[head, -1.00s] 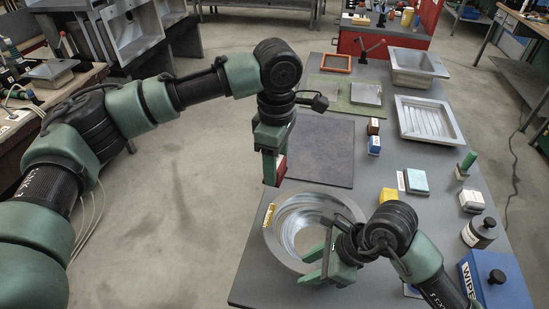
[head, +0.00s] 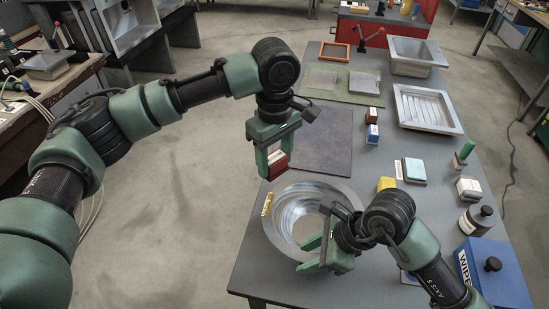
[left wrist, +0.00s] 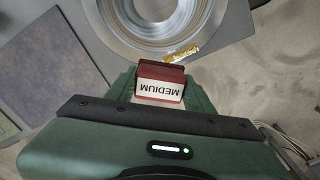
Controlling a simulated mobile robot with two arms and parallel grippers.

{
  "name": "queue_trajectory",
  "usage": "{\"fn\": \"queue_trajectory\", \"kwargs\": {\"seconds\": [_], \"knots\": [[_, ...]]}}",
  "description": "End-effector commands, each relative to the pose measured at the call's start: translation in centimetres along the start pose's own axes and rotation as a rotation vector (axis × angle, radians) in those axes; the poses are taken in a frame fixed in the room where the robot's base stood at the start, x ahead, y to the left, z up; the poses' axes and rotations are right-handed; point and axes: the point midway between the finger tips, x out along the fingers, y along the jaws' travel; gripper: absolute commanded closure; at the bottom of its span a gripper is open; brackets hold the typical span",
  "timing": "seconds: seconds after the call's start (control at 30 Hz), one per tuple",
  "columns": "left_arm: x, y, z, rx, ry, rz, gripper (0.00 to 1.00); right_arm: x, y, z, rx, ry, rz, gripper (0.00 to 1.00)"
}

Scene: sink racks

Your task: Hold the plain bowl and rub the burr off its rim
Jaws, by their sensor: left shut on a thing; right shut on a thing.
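The plain metal bowl (head: 285,205) stands at the near left edge of the table. A rough gold burr (head: 268,204) sits on the left of its rim; it also shows in the left wrist view (left wrist: 182,54). My right gripper (head: 308,256) is shut on the bowl at the near right side of the rim. My left gripper (head: 274,172) is shut on a dark red block (head: 277,168), whose white face reads MEDIUM in the left wrist view (left wrist: 160,90). The block hangs beyond the bowl's far left rim, apart from the burr.
A dark mat (head: 322,143) lies beyond the bowl. A yellow block (head: 386,184), a light blue block (head: 414,170), a jar (head: 478,219) and a blue WIPES box (head: 494,277) stand to the right. Metal trays (head: 428,110) stand at the far right.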

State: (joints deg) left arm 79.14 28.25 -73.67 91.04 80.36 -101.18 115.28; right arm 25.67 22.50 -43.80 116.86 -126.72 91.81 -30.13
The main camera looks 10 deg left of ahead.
Motion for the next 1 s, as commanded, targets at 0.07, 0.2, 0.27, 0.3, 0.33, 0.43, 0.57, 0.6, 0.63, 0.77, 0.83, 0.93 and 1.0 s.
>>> {"fn": "queue_trajectory", "kwargs": {"seconds": [0.07,0.2,0.27,0.3,0.33,0.43,0.57,0.6,0.63,0.77,0.83,0.93,1.0], "knots": [[0.1,0.0,0.1,0.109,-0.002,0.001,0.80,0.1,0.1,0.0,0.000,0.001,0.003,0.97],[0.1,0.0,0.0,0.247,-0.002,0.001,0.80,0.1,0.1,0.0,0.000,0.001,0.003,0.97],[0.1,0.0,-0.1,0.279,-0.001,0.001,0.80,0.1,0.1,0.0,0.000,0.001,0.003,0.97],[0.1,0.0,-0.1,0.293,0.000,0.001,0.80,0.1,0.1,0.0,0.000,0.001,0.003,0.97],[0.2,-0.1,-0.1,0.299,0.000,0.001,0.80,0.1,0.1,0.0,0.000,0.001,0.003,0.97],[0.6,-0.1,-0.1,0.306,0.000,0.000,0.80,0.1,0.1,0.0,0.000,0.001,0.003,0.97],[1.5,-0.1,-0.1,0.304,-0.001,-0.002,0.80,0.1,0.1,0.0,0.000,0.001,0.003,0.97],[1.9,-0.1,-0.1,0.304,-0.001,-0.002,0.80,0.1,0.1,0.0,0.000,0.001,0.003,0.97],[2.1,-0.1,-0.1,0.304,-0.001,-0.002,0.80,0.1,0.1,0.0,0.000,0.001,0.003,0.97],[3.3,-0.1,-0.1,0.303,-0.001,-0.001,0.80,0.1,0.1,0.0,0.000,0.001,0.003,0.97],[3.9,-0.1,-0.1,0.302,0.000,-0.002,0.80,0.1,0.1,0.0,0.000,0.001,0.003,0.97],[4.8,-0.1,-0.1,0.302,0.000,-0.001,0.80,0.1,0.1,0.0,0.000,0.001,0.004,0.97],[5.5,-0.1,-0.1,0.302,0.000,-0.002,0.80,0.1,0.1,0.0,0.000,0.001,0.004,0.97]]}}
